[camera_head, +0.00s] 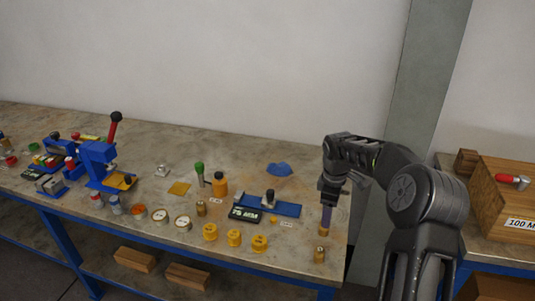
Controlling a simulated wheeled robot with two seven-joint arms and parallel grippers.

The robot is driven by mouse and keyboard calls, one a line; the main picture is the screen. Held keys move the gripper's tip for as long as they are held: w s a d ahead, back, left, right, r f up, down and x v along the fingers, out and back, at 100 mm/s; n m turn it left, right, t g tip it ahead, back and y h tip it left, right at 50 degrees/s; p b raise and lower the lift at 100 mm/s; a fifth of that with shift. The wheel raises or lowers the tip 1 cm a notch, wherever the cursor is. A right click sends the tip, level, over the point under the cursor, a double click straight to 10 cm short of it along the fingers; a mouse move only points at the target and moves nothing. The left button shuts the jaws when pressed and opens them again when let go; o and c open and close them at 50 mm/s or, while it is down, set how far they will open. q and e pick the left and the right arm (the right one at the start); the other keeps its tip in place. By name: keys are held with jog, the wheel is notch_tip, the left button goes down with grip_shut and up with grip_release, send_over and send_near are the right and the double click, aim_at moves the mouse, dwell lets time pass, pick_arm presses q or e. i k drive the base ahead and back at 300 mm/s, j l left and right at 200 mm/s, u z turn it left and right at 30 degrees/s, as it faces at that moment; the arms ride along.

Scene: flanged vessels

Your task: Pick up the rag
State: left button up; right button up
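A crumpled blue cloth (279,169), which looks like the rag, lies at the back of the workbench (240,150), left of my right arm. A flat yellowish piece (179,188) lies farther left; I cannot tell if it is cloth. My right gripper (328,196) points down above the bench's right end, apart from the blue cloth. A purple stick-like thing (326,216) with a brass-coloured lower end shows directly under it. I cannot tell whether the fingers are shut on it. My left gripper is not in view.
A blue fixture marked 75 MM (285,208) stands in front of the cloth. An orange bottle (220,185), a green-topped tool (200,172) and several yellow weights (234,238) stand nearby. A blue press (98,160) is at left. A wooden box (500,205) is at right.

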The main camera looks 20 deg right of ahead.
aim_at(282, 169)
jog(key=i, duration=1.2)
